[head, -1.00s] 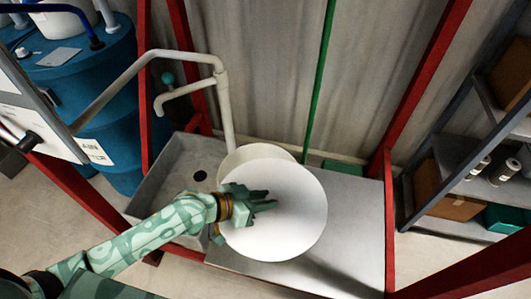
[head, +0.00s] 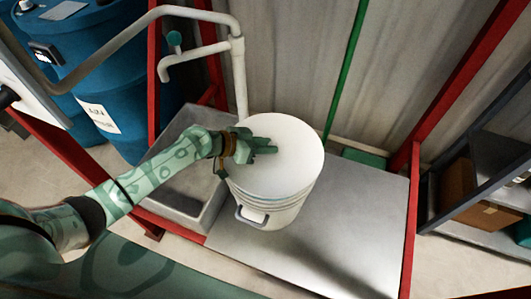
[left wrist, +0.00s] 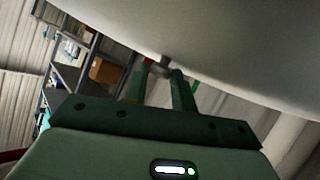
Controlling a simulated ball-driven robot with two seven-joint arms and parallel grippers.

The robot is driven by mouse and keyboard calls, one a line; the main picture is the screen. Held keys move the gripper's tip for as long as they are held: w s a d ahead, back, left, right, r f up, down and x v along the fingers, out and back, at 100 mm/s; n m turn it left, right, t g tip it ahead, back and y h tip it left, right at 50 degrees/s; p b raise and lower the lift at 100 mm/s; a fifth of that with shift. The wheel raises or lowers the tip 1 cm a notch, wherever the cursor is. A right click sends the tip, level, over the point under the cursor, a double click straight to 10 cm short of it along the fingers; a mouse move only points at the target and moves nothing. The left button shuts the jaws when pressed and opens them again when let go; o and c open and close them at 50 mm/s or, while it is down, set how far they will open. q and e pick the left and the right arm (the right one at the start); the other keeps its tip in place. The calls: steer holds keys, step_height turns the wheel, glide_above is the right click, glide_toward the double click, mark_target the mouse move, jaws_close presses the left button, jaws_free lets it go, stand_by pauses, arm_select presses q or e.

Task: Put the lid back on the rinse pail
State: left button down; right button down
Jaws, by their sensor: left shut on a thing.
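The white round lid (head: 292,150) is level over the top of the white rinse pail (head: 290,208) and covers its mouth in the head view. I cannot tell whether the lid is fully seated on the rim. The pail stands upright, with ribs below its rim and a handle at its front. My left gripper (head: 262,149) reaches in from the left over the lid and is shut on its knob. In the left wrist view, the fingers (left wrist: 162,82) close on a small grey knob (left wrist: 162,64) beside the lid's broad white face (left wrist: 240,40). My right gripper is not in view.
The pail stands on a grey metal bench (head: 345,225) with a grey sink basin (head: 175,200) to its left. A pale pipe (head: 239,80) rises behind the basin. Red frame posts (head: 411,220) flank the bench. The bench right of the pail is clear.

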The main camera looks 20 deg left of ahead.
mark_target(227, 160)
arm_select(q)
steer(key=f, duration=0.1)
steer(key=f+b, duration=0.1)
steer(key=f, duration=0.2)
steer(key=shift+w+a, duration=0.25)
steer(key=shift+w, duration=0.1)
steer(key=shift+r, duration=0.1)
steer(key=c, duration=1.1)
jaws_free()
steer(key=shift+c, duration=0.2)
steer(key=shift+s+a, duration=0.1)
steer(key=shift+s, duration=0.05)
steer(key=p+v, duration=0.1)
steer(key=v, duration=1)
steer(key=shift+s+a+r, duration=0.15)
steer(key=shift+s+a, duration=0.05)
steer(key=shift+a, duration=0.05)
steer(key=shift+a, duration=0.1)
